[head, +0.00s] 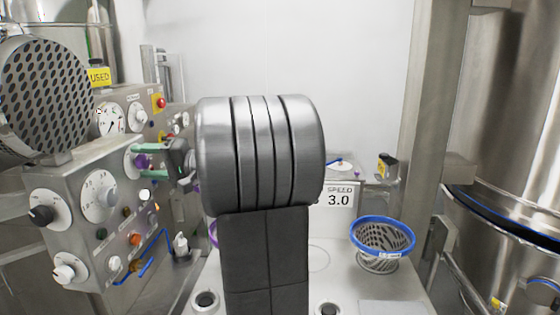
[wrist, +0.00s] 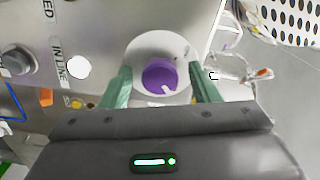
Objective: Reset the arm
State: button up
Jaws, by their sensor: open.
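My gripper (head: 143,162) is to the left of my large grey arm link in the head view, close to the front of a grey control box (head: 72,178). In the wrist view its two green fingers (wrist: 162,92) stand apart, one on each side of a purple knob (wrist: 160,75) on a round white dial. The gripper is open and holds nothing. I cannot tell whether a finger touches the dial. My arm link hides much of the middle of the head view.
The control box carries black and white knobs and coloured buttons. A perforated drum (head: 45,95) stands above it. A blue-rimmed basket (head: 382,237) and a "SPEED 3.0" sign (head: 338,196) are on the bench to the right. A large steel vessel (head: 510,120) stands at far right.

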jog(key=n, duration=0.8)
jog(key=n+p, duration=0.3)
jog(key=n, duration=0.1)
jog(key=shift+r, duration=0.1)
jog(key=shift+n+p, duration=1.05)
jog(key=shift+n, duration=0.25)
jog(key=shift+f, duration=0.2)
jog(key=shift+w, duration=0.1)
